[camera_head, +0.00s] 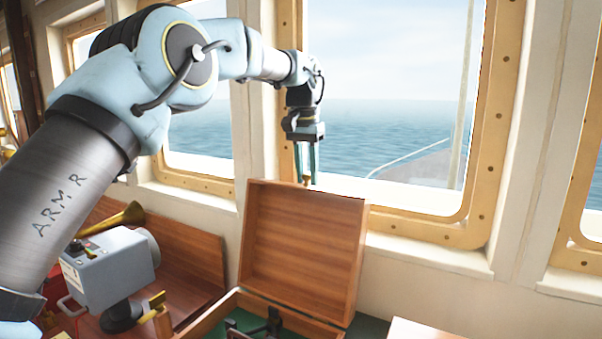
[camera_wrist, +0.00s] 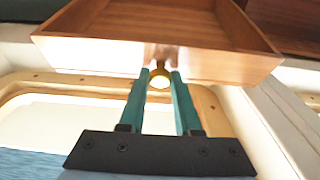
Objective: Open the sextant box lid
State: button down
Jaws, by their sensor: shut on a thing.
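The sextant box is wooden, and its lid (camera_head: 300,245) stands raised, about upright, with its hollow inner side toward the head camera. The box's lower part (camera_head: 208,313) is at the bottom of the head view, with dark sextant parts (camera_head: 272,322) inside, partly cut off by the frame. My gripper (camera_head: 307,180) is at the lid's top edge, its teal fingers pointing down. In the wrist view the fingers (camera_wrist: 160,78) are closed around a small round brass knob (camera_wrist: 159,81) at the lid's edge. The lid (camera_wrist: 160,55) spans the top of that view.
A grey-blue instrument (camera_head: 110,270) and a brass horn (camera_head: 118,218) stand on the wooden console to the left of the box. Behind the lid are the window frame (camera_head: 440,232) and sill.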

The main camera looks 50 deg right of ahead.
jog(key=shift+d+r, duration=0.1)
jog(key=shift+d, duration=0.15)
jog(key=c, duration=1)
grip_release()
jog(key=shift+o, duration=0.6)
jog(key=shift+w+d, duration=0.1)
jog(key=shift+d, duration=0.05)
jog(key=shift+o, duration=1.2)
notch_tip(320, 180, up, 10)
jog(key=a, duration=0.1)
jog(key=shift+s+a+r, duration=0.2)
jog(key=shift+a, duration=0.05)
